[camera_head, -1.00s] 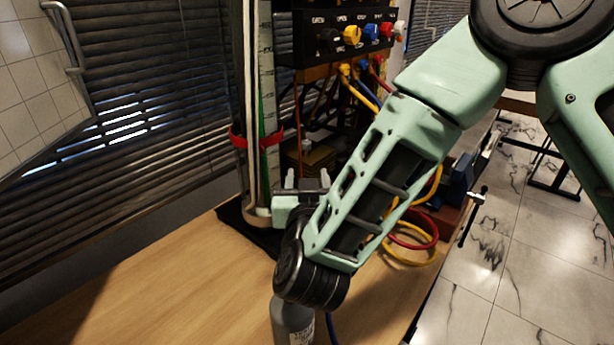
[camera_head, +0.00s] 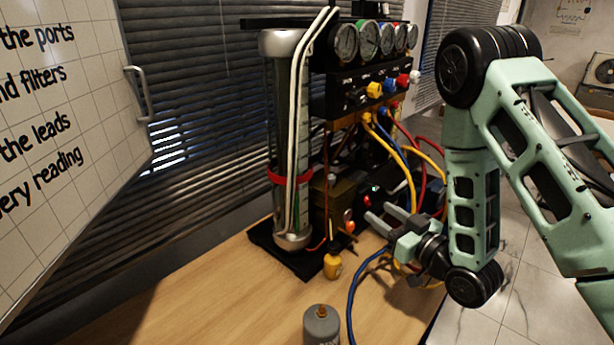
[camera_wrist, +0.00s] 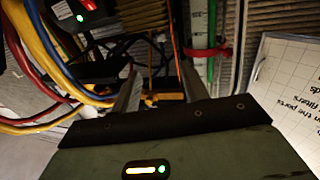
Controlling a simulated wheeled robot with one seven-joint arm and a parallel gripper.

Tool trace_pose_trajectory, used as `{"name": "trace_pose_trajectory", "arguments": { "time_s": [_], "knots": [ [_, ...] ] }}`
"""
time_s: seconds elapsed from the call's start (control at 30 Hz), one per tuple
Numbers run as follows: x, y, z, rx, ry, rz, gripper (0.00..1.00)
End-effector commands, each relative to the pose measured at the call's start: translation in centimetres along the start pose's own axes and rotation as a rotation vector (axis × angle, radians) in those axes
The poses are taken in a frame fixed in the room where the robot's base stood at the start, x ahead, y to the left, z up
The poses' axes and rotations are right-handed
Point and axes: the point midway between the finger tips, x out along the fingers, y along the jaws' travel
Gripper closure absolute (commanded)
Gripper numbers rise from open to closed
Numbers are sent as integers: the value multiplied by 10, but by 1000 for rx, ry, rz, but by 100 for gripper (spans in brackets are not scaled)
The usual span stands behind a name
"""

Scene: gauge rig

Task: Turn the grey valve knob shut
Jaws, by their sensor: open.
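A row of valve knobs runs along the dark manifold panel (camera_head: 345,90) in the head view. The yellow knob (camera_head: 375,89), blue knob (camera_head: 390,86), red knob (camera_head: 402,79) and white knob (camera_head: 414,76) are distinct. I cannot pick out a clearly grey knob; the panel's left end is dark. My gripper (camera_head: 384,215) is open and empty, well below the knob row, in front of the rig's lower part. In the wrist view, its two fingers (camera_wrist: 160,82) stand apart with nothing between them.
Yellow, blue and red hoses (camera_head: 410,165) hang close to my gripper. A glass cylinder (camera_head: 292,150) with a red band stands left of it. A grey canister (camera_head: 322,326) and a small yellow fitting (camera_head: 332,265) are on the wooden table (camera_head: 210,310). The left tabletop is clear.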

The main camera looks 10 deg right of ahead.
Motion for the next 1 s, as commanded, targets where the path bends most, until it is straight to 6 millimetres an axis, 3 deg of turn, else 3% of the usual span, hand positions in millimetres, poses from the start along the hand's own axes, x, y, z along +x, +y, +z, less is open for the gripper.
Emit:
{"name": "trace_pose_trajectory", "arguments": {
  "time_s": [0.1, 0.27, 0.8, 1.0],
  "knots": [
    [-4, 4, 0, 12, -11, -8, 56],
    [12, 3, 4, 9, -6, -12, 56],
    [121, 2, -2, 11, -8, -11, 56],
    [152, 1, 0, 11, -10, -10, 56]
  ]
}}
